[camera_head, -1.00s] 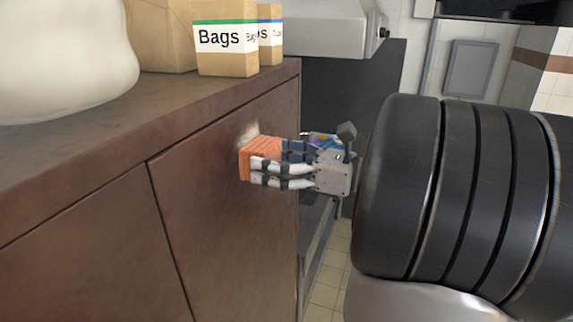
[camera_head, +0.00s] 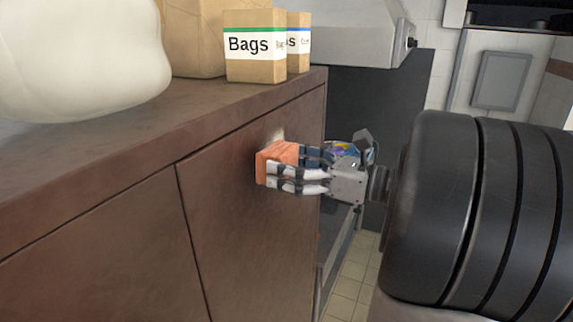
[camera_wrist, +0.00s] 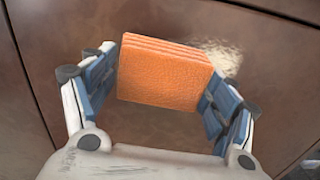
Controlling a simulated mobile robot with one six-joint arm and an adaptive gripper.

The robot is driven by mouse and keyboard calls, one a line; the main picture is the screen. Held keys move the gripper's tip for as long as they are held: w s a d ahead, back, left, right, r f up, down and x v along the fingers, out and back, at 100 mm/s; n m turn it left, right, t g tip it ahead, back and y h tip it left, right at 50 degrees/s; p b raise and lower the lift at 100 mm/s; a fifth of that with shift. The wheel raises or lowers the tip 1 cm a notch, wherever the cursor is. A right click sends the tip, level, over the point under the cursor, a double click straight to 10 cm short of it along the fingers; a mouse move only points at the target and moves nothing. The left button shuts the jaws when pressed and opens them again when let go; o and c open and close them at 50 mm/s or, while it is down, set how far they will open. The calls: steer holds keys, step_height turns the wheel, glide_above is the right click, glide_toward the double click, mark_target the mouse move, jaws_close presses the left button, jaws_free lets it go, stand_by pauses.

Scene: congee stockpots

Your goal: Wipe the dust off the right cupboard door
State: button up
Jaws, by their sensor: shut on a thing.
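The right cupboard door (camera_head: 225,225) is a dark brown panel beside the left door (camera_head: 90,260). My gripper (camera_head: 300,172) is shut on an orange sponge (camera_head: 266,167), which is at the upper part of the right door and appears to touch it. In the wrist view the orange sponge (camera_wrist: 160,80) sits between the two blue-padded fingers. A pale dust patch (camera_wrist: 213,57) shows on the door at the sponge's upper right. The dust patch (camera_head: 277,133) also shows just above the sponge in the head view. The door surface behind the sponge is hidden.
The brown countertop (camera_head: 110,135) above the doors holds a box labelled Bags (camera_head: 253,50), other boxes and a large white rounded object (camera_head: 75,60). A grey appliance (camera_head: 365,40) stands beyond the cupboard. Tiled floor (camera_head: 350,275) shows at the lower right.

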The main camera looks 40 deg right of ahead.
mark_target(297, 157)
steer(key=shift+x, duration=0.95)
steer(key=shift+w+d+p, duration=0.3)
steer(key=shift+d+p, duration=0.25)
steer(key=shift+d, duration=0.35)
steer(key=shift+w+d+p, duration=0.25)
steer(key=shift+d+p, duration=0.3)
steer(key=shift+d, duration=0.35)
steer(key=shift+w+d+r+p, duration=0.1)
steer(key=shift+w+d+p, duration=0.3)
steer(key=shift+d, duration=0.25)
steer(key=shift+w+d+f+p, duration=0.1)
steer(key=shift+w+d+p, duration=0.3)
steer(key=shift+d, duration=0.3)
steer(key=shift+w+d+r+p, duration=0.1)
steer(key=shift+w+d+p, duration=0.1)
steer(key=shift+d+p, duration=0.35)
steer(key=shift+s+a+b, duration=0.1)
steer(key=shift+s+a, duration=0.45)
steer(key=shift+a, duration=0.7)
steer(key=shift+s+a+b, duration=0.1)
steer(key=shift+s+a, duration=0.45)
steer(key=shift+a, duration=0.7)
steer(key=shift+s+a+b, duration=0.1)
steer(key=shift+s+a, duration=0.45)
steer(key=shift+a, duration=0.75)
steer(key=shift+d, duration=0.1)
